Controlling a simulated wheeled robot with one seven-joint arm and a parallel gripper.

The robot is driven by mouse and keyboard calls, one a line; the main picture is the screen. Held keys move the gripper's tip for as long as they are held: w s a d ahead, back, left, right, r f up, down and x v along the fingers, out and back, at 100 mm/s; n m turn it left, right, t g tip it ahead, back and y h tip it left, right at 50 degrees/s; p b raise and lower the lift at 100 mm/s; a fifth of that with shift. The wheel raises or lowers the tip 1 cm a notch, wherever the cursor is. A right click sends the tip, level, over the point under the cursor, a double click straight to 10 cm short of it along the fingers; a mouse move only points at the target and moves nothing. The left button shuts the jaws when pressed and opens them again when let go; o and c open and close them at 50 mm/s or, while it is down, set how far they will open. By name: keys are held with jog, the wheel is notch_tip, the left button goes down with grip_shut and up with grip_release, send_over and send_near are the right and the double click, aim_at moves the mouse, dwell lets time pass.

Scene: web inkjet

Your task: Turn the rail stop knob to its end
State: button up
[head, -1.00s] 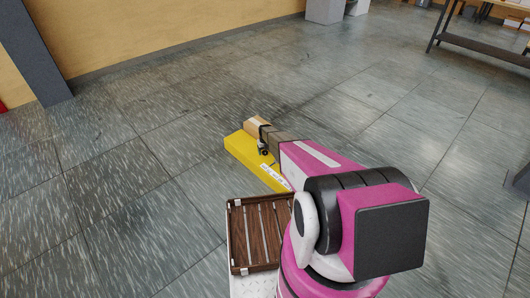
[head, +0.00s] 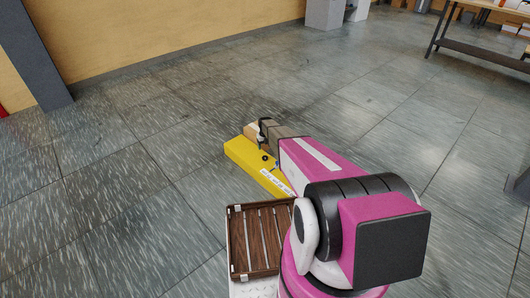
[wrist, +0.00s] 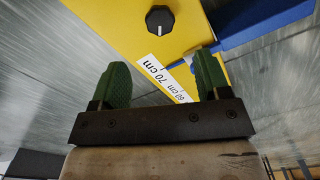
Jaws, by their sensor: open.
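The rail stop knob (wrist: 160,19) is a black, faceted knob with a white pointer line. It sits on the yellow rail body (wrist: 130,25) and also shows as a small dark spot in the head view (head: 265,157). In the wrist view my gripper (wrist: 164,70) is open, with two green pads spread apart. Nothing is between them, and the knob appears beyond the tips, apart from them. A white scale strip marked 60 cm and 70 cm (wrist: 163,77) lies between the pads in the picture. My arm hides part of the yellow body in the head view.
A blue bar (wrist: 260,30) runs beside the yellow body in the wrist view. A brown slatted tray (head: 233,240) is in front of my arm's left side. Open tiled floor surrounds this, with a workbench (head: 480,45) far right.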

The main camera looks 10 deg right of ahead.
aim_at(265, 157)
jog(key=shift+r, duration=0.6)
notch_tip(265, 157, down, 11)
jog(key=n, duration=3.1)
jog(key=shift+n, duration=0.3)
jog(key=shift+r, duration=0.1)
